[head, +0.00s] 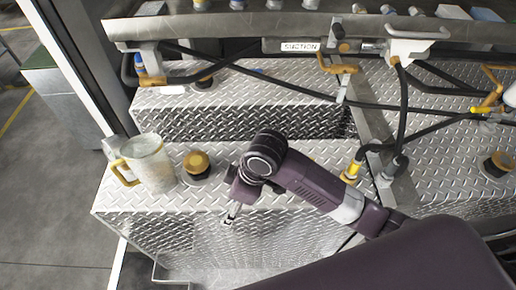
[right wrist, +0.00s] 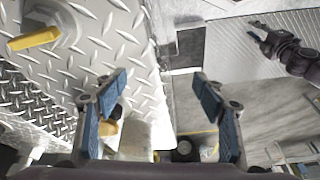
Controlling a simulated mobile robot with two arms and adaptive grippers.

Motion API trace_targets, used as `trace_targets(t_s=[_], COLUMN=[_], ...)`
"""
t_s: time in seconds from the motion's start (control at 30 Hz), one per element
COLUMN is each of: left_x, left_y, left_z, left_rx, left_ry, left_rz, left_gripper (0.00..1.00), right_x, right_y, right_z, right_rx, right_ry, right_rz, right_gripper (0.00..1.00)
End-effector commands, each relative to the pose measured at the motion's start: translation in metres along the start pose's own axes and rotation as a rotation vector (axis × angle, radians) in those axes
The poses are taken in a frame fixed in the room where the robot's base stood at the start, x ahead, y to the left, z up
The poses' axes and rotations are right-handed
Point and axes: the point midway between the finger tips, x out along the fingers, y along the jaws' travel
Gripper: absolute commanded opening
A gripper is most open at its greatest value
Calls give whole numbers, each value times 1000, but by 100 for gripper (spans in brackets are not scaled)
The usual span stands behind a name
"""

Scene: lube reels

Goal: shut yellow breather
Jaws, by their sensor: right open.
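Several round yellow-orange caps on dark bases stand on the diamond-plate tanks; which is the yellow breather I cannot tell. One cap (head: 196,163) is near the white jug, another (head: 497,164) at the far right, another (head: 203,81) at the upper left. The right wrist view shows a yellow lever (right wrist: 35,38) on a round grey fitting at upper left. My right gripper (head: 231,213) is over the tank's front edge, right of the nearest cap; in the right wrist view (right wrist: 160,83) its fingers are apart and empty. My left gripper (right wrist: 262,34) shows small there, jaws unclear.
A white jug (head: 151,163) with a yellow handle stands at the tank's left end. Black hoses (head: 402,110) and a metal rail (head: 230,27) with a suction label cross above the tanks. The grey floor (head: 40,200) at left is open.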

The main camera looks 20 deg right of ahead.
Motion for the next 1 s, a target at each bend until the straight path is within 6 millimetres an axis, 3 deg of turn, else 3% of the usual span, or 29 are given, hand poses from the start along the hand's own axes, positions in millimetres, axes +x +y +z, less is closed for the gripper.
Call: trace_targets(t_s=[0.2,0.5,0.73,1.0], left_x=[0,0,-2,-12], left_y=[0,0,0,0], left_z=[0,1,2,2], left_rx=[0,-1,-1,-1], left_ry=[0,-2,-3,-4], left_rz=[0,0,0,1], left_gripper=[27,27,27,27], right_x=[-20,-67,-77,-42], right_y=[54,125,138,138], right_z=[-2,15,21,33], right_rx=[-170,-225,-222,-222], right_ry=[-149,-313,-343,-343], right_rz=[-7,-8,-14,-15], right_gripper=[64,64,64,64])
